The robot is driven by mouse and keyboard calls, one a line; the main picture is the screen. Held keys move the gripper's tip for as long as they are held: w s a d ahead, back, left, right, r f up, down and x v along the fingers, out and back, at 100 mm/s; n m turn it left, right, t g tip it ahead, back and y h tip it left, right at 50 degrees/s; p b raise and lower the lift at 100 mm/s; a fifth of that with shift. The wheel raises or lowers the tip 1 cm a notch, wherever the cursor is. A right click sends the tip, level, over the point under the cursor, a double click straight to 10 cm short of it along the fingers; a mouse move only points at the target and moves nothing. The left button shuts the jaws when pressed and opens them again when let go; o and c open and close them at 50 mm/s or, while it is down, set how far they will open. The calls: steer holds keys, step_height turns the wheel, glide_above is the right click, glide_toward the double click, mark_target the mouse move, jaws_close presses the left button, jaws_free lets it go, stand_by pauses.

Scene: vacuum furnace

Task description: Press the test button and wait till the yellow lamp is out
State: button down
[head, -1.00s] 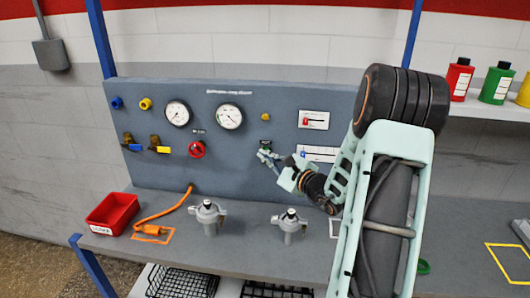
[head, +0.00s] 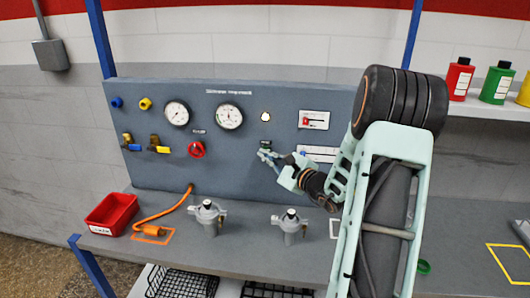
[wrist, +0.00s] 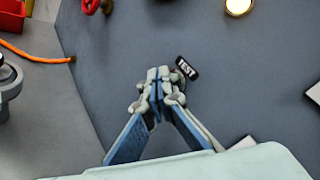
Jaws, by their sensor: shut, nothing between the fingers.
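The yellow lamp (head: 265,117) on the grey panel glows bright, and it also shows lit at the top of the wrist view (wrist: 238,6). The black TEST label (wrist: 186,68) is on the panel below it; in the head view it is a small dark plate (head: 265,145). My gripper (head: 264,156) is shut and empty, with its tips at the panel just below the label. In the wrist view the closed fingertips (wrist: 158,74) are beside the label. The test button itself is hidden by the fingers, and I cannot tell whether they touch it.
Two round gauges (head: 229,116), a red knob (head: 196,149) and blue and yellow valve handles sit on the panel's left side. Two grey regulator-like fittings (head: 290,226), an orange hose (head: 160,208) and a red bin (head: 112,213) are on the bench below.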

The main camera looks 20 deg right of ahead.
steer(key=shift+s+a+b, duration=0.35)
steer(key=shift+s, duration=0.25)
steer(key=shift+s, duration=0.1)
steer(key=s+a+b, duration=0.1)
steer(key=s, duration=0.1)
steer(key=s+a, duration=0.2)
steer(key=shift+b, duration=0.35)
steer(key=shift+d, duration=0.1)
stand_by(0.5)
